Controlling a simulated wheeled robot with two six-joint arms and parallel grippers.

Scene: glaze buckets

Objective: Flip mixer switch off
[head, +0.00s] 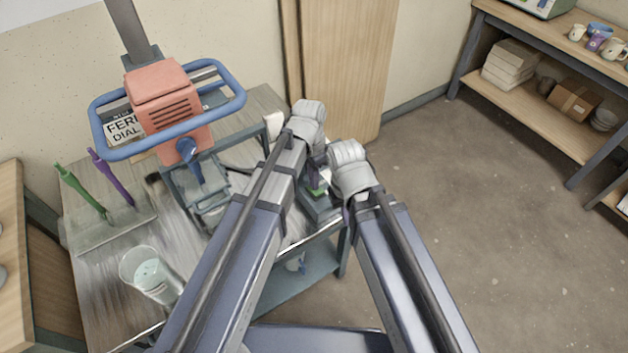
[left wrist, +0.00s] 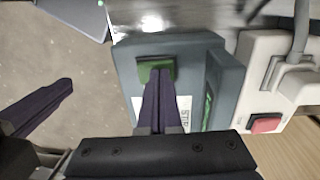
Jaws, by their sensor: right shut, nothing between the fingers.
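A grey switch box (left wrist: 190,60) with a green rocker (left wrist: 155,66) and a partly hidden white label fills the middle of the left wrist view. In the head view the box (head: 318,208) is mostly covered by my arms. My left gripper (left wrist: 158,88) is shut, its dark fingers together, with the tips over the lower edge of the green rocker; I cannot tell whether they touch it. My right gripper (left wrist: 66,88) is shut and empty, off to the left of the box. The mixer (head: 168,98) has an orange motor head and a blue ring guard.
A white box (left wrist: 265,70) with a red button and a cable is close beside the switch box. The bench (head: 110,270) also carries a clear bucket (head: 150,272) and a rack with green (head: 82,190) and purple (head: 112,178) tools. The floor at right is clear.

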